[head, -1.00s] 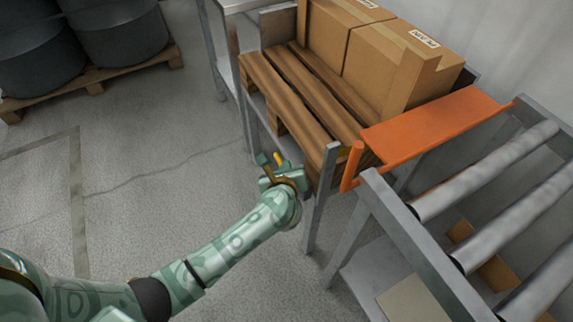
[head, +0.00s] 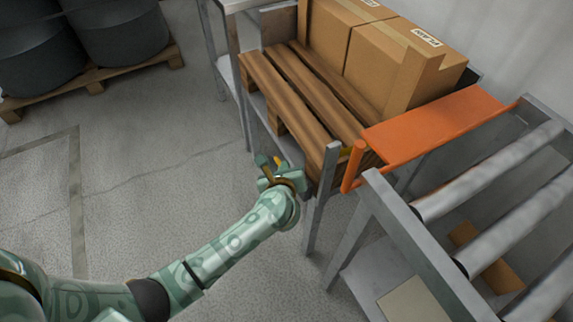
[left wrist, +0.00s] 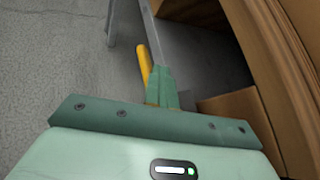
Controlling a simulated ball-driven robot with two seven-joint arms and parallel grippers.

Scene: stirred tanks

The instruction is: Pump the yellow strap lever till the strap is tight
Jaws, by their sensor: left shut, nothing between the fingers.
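The yellow lever (head: 277,161) shows as a small tip at my left gripper, beside the wooden pallet's near side. In the left wrist view the yellow lever (left wrist: 145,63) stands up just left of the fingers, its lower end hidden behind them. My left gripper (head: 268,162) is shut and empty; its closed fingers (left wrist: 162,80) are close against the lever, and I cannot tell whether they touch it. A small yellow patch (head: 346,152) shows near the pallet's right end; I cannot tell if it is the strap. My right gripper is not in view.
The pallet (head: 290,98) carries cardboard boxes (head: 375,55) on a grey metal frame. A grey post (head: 322,195) stands just right of my left gripper. An orange plate (head: 435,127) bridges to a roller conveyor (head: 425,255).

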